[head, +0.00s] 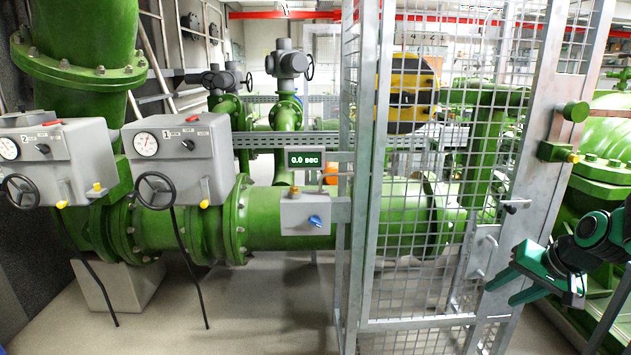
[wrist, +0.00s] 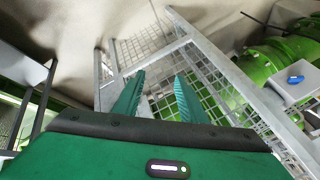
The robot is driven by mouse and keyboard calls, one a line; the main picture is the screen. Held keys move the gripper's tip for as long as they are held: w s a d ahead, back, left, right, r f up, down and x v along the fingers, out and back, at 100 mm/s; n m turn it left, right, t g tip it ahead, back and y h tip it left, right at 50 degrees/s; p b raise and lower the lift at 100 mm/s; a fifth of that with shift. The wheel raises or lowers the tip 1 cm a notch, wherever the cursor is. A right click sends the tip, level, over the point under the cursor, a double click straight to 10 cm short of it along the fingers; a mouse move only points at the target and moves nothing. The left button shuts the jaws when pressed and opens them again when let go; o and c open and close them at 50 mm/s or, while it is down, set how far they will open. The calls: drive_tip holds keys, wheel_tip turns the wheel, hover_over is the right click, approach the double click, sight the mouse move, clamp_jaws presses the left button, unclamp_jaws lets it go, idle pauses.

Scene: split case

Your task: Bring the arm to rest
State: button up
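My gripper (head: 502,291) is at the right of the head view, at the end of my dark green and black arm. It is in front of the mesh gate's right side, low down, and points left. Its two green fingers are apart with nothing between them. The wrist view also shows the gripper (wrist: 159,80) open and empty, with the grey mesh gate (wrist: 215,85) behind the fingers. I cannot tell the exact gap between the fingertips and the gate.
The mesh gate (head: 415,235) with its grey frame stands right of centre. A grey box with a blue knob (head: 306,214) sits below a display (head: 305,158) reading 0.0 sec. Green pipes (head: 275,218) and gauge boxes (head: 178,158) fill the left. Floor (head: 265,300) in front is clear.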

drive_tip(key=s+a+r+g, duration=0.1)
drive_tip(key=s+g, duration=0.2)
drive_tip(key=s, duration=1)
drive_tip(key=s+a+r+g+h, duration=0.1)
drive_tip(key=s+r+g, duration=0.1)
drive_tip(key=s, duration=1.1)
drive_tip(key=shift+r+g+h, duration=0.25)
drive_tip(key=shift+g+h, duration=0.05)
drive_tip(key=shift+g, duration=0.2)
drive_tip(key=shift+w, duration=0.15)
drive_tip(key=shift+w+f, duration=0.25)
drive_tip(key=shift+w, duration=0.25)
